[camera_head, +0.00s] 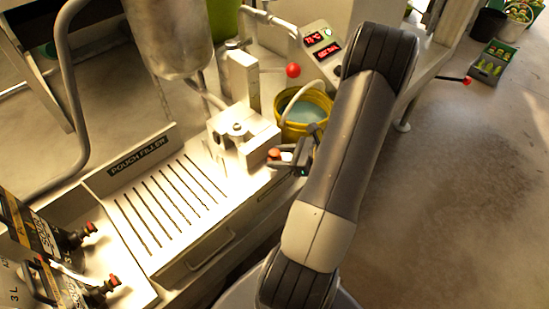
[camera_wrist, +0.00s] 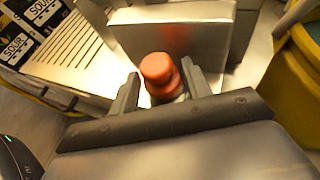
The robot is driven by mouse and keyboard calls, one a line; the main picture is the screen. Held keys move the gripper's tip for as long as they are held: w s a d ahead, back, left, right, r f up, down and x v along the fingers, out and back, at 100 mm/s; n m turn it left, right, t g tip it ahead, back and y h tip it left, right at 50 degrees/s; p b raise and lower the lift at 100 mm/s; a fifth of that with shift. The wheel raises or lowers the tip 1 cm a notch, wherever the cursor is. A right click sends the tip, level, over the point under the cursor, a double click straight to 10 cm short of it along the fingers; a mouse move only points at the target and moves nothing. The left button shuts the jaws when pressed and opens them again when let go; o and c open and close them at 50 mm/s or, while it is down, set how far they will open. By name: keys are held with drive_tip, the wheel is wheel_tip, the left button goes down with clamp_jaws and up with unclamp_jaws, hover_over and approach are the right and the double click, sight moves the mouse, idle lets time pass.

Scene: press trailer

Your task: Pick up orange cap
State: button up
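The orange cap (camera_wrist: 161,76) is between the two fingers of my gripper (camera_wrist: 160,90) in the wrist view. A gap shows at each side of the cap, so the fingers look open around it. In the head view, the cap (camera_head: 274,154) is a small orange shape at the tips of my gripper (camera_head: 282,158), beside the metal filler block. Whether the cap rests on a surface below is hidden.
The metal filler block (camera_head: 240,135) stands right beside my gripper. A yellow bucket (camera_head: 305,108) is behind it. A slotted drain tray (camera_head: 172,205) lies to the left, with pouches (camera_head: 45,235) at the far left. A red-knobbed lever (camera_head: 293,70) sticks out above.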

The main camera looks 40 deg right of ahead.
drive_tip(key=c, duration=0.7)
drive_tip(key=shift+o, duration=0.2)
drive_tip(key=shift+r, duration=0.1)
